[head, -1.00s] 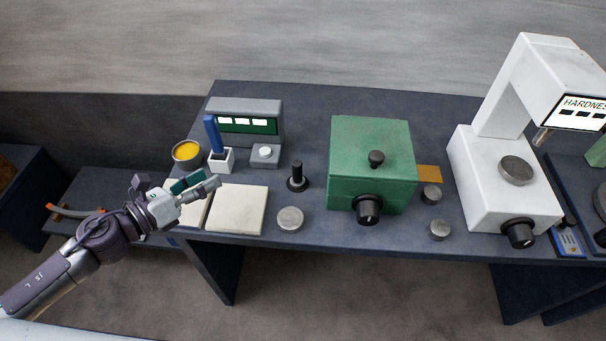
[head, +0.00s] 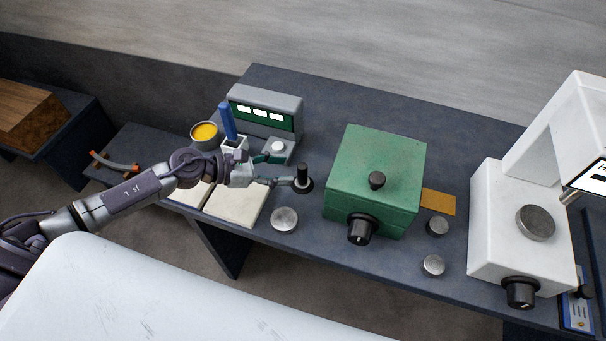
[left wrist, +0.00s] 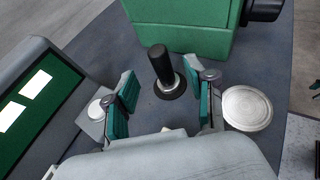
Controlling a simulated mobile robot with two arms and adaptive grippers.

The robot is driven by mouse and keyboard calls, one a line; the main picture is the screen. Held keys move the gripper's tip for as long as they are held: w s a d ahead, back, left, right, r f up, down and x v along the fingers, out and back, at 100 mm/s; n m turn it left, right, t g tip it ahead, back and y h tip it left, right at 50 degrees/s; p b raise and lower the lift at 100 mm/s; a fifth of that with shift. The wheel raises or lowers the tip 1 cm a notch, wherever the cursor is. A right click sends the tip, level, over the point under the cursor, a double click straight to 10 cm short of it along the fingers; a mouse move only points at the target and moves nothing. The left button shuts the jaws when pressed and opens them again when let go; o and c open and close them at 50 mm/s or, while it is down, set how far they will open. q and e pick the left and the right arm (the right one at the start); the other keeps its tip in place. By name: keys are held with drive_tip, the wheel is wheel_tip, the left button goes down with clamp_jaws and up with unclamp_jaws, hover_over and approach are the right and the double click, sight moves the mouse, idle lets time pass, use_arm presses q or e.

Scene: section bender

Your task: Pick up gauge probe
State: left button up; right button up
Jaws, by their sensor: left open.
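A black upright post on a round dark base, which looks like the gauge probe (head: 302,180), stands on the bench left of the green box. It also shows ahead of the fingers in the left wrist view (left wrist: 161,68), upright, with a metal collar near its base. My left gripper (head: 280,171) is open and empty, just left of the post in the head view. In the left wrist view my left gripper (left wrist: 166,90) has its teal pads on either side of the line to the post. Contact with the post is not visible. My right gripper is not in view.
A grey gauge box with a display (head: 265,108), a blue-handled tool (head: 227,122) in a white holder and a yellow-filled bowl (head: 204,133) stand behind my left arm. A metal disc (head: 284,219) lies in front of the post. The green box (head: 374,175) is close on its right.

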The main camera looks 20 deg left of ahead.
sight(303, 171)
use_arm(q)
drive_tip(key=shift+p+x, duration=0.45)
drive_tip(key=shift+x, duration=0.7)
drive_tip(key=p+x, duration=0.1)
drive_tip(key=x, duration=0.2)
drive_tip(key=shift+d+f, duration=0.15)
drive_tip(key=shift+f, duration=0.05)
drive_tip(key=shift+w+d+f+p, duration=0.15)
drive_tip(key=shift+w+d+p, duration=0.05)
drive_tip(key=shift+d+p, duration=0.1)
drive_tip(key=shift+f, duration=0.1)
drive_tip(key=shift+c, duration=0.2)
drive_tip(key=shift+a, duration=0.1)
drive_tip(key=shift+c, duration=1.3)
clamp_jaws()
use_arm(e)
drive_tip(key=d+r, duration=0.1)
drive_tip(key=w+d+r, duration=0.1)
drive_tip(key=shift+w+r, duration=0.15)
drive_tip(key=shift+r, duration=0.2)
